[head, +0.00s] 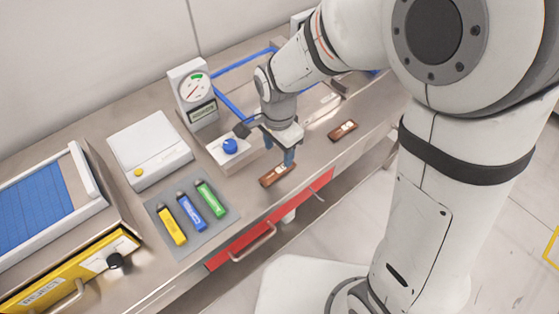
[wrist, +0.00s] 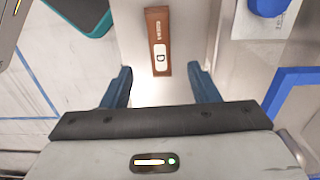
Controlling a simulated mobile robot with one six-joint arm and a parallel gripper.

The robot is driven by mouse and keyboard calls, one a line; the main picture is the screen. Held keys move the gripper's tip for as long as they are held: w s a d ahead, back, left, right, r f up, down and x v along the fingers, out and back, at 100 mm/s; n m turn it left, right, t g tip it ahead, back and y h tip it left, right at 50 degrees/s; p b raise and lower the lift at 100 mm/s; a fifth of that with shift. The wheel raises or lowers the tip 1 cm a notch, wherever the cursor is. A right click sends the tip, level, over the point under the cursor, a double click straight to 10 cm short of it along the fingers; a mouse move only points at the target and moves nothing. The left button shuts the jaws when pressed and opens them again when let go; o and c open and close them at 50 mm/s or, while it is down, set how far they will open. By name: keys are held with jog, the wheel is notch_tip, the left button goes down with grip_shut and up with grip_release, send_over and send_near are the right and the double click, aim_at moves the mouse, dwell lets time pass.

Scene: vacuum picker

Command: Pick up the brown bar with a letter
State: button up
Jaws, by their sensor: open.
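A brown bar with a white label (wrist: 158,40) lies flat on the steel worktop. The label reads as a letter D in the wrist view. In the head view the brown bar (head: 278,174) nearest my gripper lies near the counter's front edge. My gripper (head: 289,155) points down just behind and above that bar. In the wrist view my gripper (wrist: 163,73) has its two blue fingers spread apart, and the bar lies ahead of the gap between them. Nothing is held. A second brown bar (head: 343,131) with a pale label lies further right; its letter is too small to read.
A blue knob (head: 230,146) on a white box stands left of my gripper, with a dial gauge (head: 194,88) behind. A grey mat (head: 157,204) holds yellow, blue and green tools. Red (head: 270,227) and yellow (head: 70,275) drawers have handles below the counter.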

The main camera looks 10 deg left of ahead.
aim_at(279, 170)
notch_tip(279, 170, down, 7)
jog(key=shift+f+p, duration=0.2)
jog(key=shift+p, duration=0.35)
jog(key=shift+c, duration=0.3)
jog(key=c, duration=1)
